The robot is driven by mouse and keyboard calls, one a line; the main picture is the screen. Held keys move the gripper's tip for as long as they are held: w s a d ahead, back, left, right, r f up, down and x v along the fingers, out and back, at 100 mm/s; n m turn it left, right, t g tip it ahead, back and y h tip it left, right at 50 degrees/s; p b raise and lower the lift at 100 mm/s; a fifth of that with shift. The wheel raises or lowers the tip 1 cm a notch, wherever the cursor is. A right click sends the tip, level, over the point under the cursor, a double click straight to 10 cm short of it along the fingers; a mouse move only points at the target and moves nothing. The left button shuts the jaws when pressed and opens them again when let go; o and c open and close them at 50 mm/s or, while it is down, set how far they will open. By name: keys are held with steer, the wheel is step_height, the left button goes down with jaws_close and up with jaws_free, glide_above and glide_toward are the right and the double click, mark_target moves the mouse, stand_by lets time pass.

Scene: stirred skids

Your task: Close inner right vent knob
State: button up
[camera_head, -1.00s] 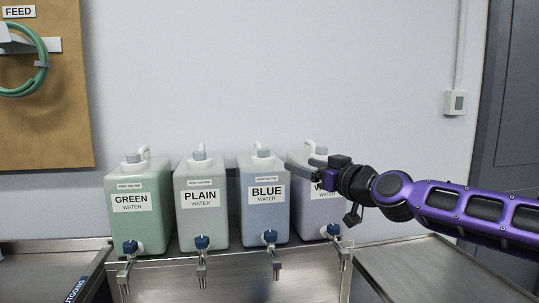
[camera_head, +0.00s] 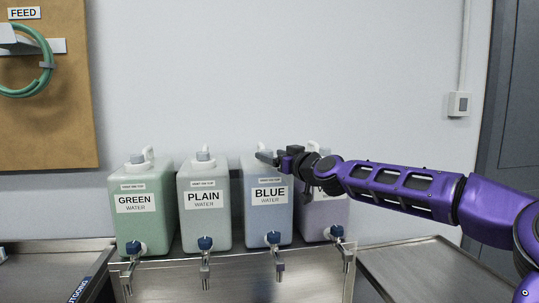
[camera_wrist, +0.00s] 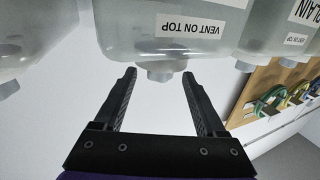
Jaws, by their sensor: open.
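The blue water container (camera_head: 267,225) is the third from the left, the inner right one of the row. In the wrist view, which is upside down, its body (camera_wrist: 190,20) carries a "VENT ON TOP" label. Its grey vent knob (camera_wrist: 160,74) appears between my two fingertips there. I cannot tell whether the fingers are around it or short of it. In the head view my gripper (camera_head: 267,157) is at the top of this container and largely covers the knob. My gripper is open, with nothing held between its fingers.
The green (camera_head: 143,225), plain (camera_head: 206,228) and purple-tinted (camera_head: 322,218) containers stand beside it. Blue-handled taps (camera_head: 273,239) face forward over the metal stand. My forearm passes in front of the purple-tinted container. The wall (camera_head: 300,70) above is clear.

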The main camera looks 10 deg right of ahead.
steer(key=shift+x, duration=1)
steer(key=shift+c, duration=0.3)
jaws_close()
